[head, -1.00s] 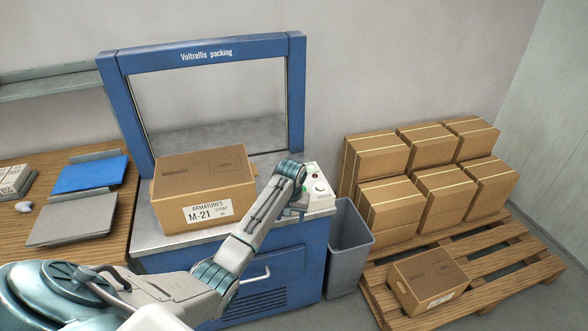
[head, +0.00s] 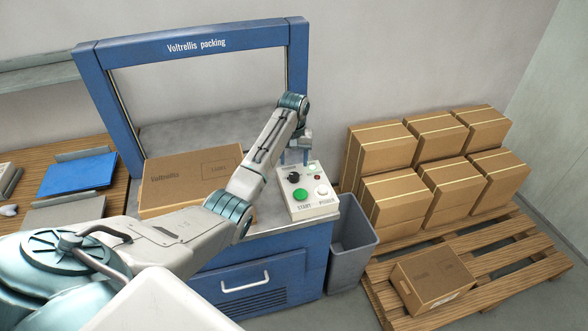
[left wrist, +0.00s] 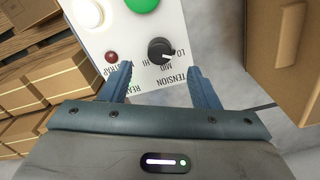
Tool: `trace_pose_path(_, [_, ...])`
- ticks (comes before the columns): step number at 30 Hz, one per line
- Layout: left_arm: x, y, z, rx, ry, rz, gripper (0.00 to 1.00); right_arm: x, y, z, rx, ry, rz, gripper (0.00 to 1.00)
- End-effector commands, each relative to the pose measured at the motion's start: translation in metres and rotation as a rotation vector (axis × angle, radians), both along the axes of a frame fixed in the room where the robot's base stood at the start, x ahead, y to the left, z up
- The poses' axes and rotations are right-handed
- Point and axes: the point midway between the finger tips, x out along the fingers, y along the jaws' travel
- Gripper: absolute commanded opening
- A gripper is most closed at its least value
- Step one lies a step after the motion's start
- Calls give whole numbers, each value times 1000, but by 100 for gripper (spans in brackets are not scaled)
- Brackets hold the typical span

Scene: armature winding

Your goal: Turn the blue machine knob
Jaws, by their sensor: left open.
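The blue packing machine (head: 190,46) has a white control panel (head: 318,208) at its right front corner. Its round black tension knob (head: 294,177) sits at the upper left of the panel. In the left wrist view the knob (left wrist: 160,50) has a white pointer mark towards its right side, near the LO label. My left gripper (head: 296,160) hangs over the panel's far edge. Its fingertips (left wrist: 161,72) are open and empty, spread to either side of the knob's line and apart from it. My right gripper is not in view.
The panel also bears a green START button (head: 300,194), a white POWER button (head: 322,191) and a small red lamp (head: 317,177). A carton (head: 185,180) lies on the machine, left of the panel. A grey bin (head: 352,255) and a loaded pallet (head: 515,250) stand to the right.

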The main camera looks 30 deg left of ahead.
Motion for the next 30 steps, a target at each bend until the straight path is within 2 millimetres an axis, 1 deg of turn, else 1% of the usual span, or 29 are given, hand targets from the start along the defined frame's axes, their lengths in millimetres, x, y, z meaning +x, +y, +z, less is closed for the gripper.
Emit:
trace_pose_path(1, [-1,-1,-8,-1,4,0,56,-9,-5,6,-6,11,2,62])
trace_pose_path(3, [-1,-1,-22,-1,5,-1,56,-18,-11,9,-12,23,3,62])
trace_pose_path(5, [-1,-1,-33,0,4,-1,56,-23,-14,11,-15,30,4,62])
trace_pose_path(8, [0,0,-48,0,2,0,56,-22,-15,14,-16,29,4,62])
trace_pose_path(10, [0,0,-55,0,1,0,56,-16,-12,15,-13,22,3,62])
trace_pose_path(13, [0,0,-62,1,0,0,56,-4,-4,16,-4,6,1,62])
trace_pose_path(16, [0,0,-66,1,0,0,56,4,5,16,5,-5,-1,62])
trace_pose_path(18, [0,0,-66,1,0,0,56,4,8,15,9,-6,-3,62])
trace_pose_path(22, [0,0,-66,1,0,0,56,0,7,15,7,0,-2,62])
trace_pose_path(23, [0,0,-66,1,0,-1,54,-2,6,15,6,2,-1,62])
trace_pose_path(24, [0,0,-66,1,0,-1,46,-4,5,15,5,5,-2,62])
trace_pose_path(26, [0,0,-66,0,-1,-1,34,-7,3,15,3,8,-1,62])
trace_pose_path(27, [0,0,-66,0,-1,-1,26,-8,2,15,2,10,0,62])
trace_pose_path(28, [0,0,-66,0,-1,-1,20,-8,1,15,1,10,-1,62])
trace_pose_path(29, [0,-1,-66,0,-1,-1,17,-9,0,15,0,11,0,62])
trace_pose_path(30, [0,-1,-66,0,-1,-1,17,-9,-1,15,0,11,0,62])
